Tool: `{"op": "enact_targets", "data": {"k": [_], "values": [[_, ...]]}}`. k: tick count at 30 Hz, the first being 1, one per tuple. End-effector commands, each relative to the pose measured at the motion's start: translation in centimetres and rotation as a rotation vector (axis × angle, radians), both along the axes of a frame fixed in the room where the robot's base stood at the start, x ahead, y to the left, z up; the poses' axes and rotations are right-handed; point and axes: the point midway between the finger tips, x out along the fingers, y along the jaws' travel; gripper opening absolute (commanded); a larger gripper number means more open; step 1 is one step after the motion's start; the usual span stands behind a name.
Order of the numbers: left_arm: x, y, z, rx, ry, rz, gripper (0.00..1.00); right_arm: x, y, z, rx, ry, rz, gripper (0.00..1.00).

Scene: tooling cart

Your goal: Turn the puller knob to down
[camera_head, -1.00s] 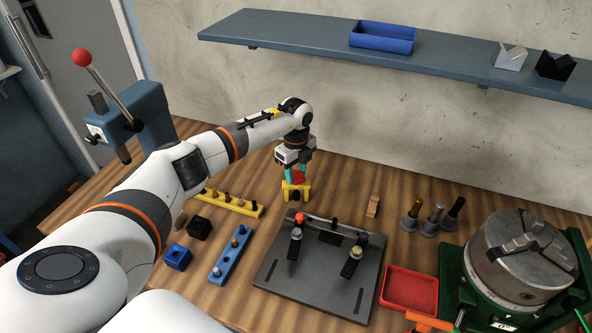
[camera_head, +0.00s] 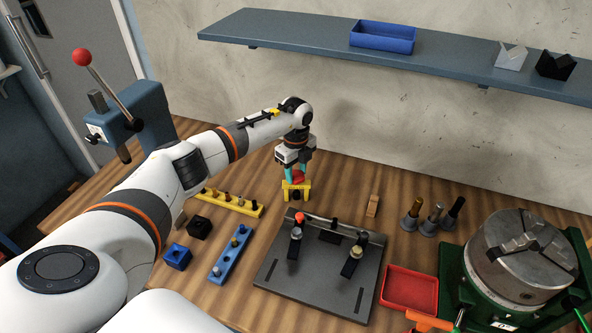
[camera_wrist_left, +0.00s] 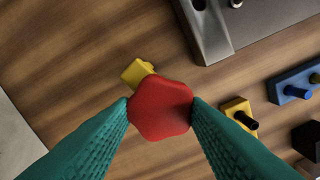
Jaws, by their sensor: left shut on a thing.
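The puller (camera_head: 296,194) is a small yellow frame standing on the wooden table, with a red knob (camera_head: 298,179) on top. My left gripper (camera_head: 297,174) comes down on it from above. In the left wrist view its teal fingers (camera_wrist_left: 161,110) are shut on the red many-sided knob (camera_wrist_left: 160,103), one on each side. A yellow end of the puller (camera_wrist_left: 138,73) shows behind the knob; the rest is hidden under it. My right gripper is not in view.
A yellow rail with pegs (camera_head: 236,204) lies left of the puller. A grey fixture plate (camera_head: 318,287) lies in front, with a blue rail (camera_head: 231,255) beside it.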

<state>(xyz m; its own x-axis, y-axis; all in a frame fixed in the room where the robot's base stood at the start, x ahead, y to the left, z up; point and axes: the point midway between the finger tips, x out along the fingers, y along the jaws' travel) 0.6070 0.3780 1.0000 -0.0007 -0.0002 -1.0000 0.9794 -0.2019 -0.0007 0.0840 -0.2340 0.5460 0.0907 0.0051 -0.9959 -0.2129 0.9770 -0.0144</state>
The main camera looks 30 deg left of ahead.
Motion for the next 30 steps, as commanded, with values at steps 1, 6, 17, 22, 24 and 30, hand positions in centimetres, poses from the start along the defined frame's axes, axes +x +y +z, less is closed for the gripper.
{"op": "enact_targets", "data": {"k": [1, 6, 17, 22, 24, 30], "values": [[0.0, 0.0, 0.1, 0.0, -0.002, 0.0, 0.18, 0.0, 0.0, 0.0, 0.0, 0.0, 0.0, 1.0], [0.0, 0.0, 0.1, 0.0, -0.002, 0.0, 0.57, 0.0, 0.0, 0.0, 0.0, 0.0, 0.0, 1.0], [0.1, 0.0, 0.3, 0.0, -0.002, 0.0, 0.63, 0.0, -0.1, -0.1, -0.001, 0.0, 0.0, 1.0], [0.1, 0.0, 2.4, -0.001, -0.005, 0.0, 0.63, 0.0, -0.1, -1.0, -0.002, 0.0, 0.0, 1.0], [0.1, 0.0, 3.6, 0.0, -0.006, -0.001, 0.63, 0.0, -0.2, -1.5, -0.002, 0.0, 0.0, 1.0], [0.1, 0.0, 6.5, -0.001, -0.005, 0.0, 0.63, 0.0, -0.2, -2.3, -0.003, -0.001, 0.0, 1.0]]}}
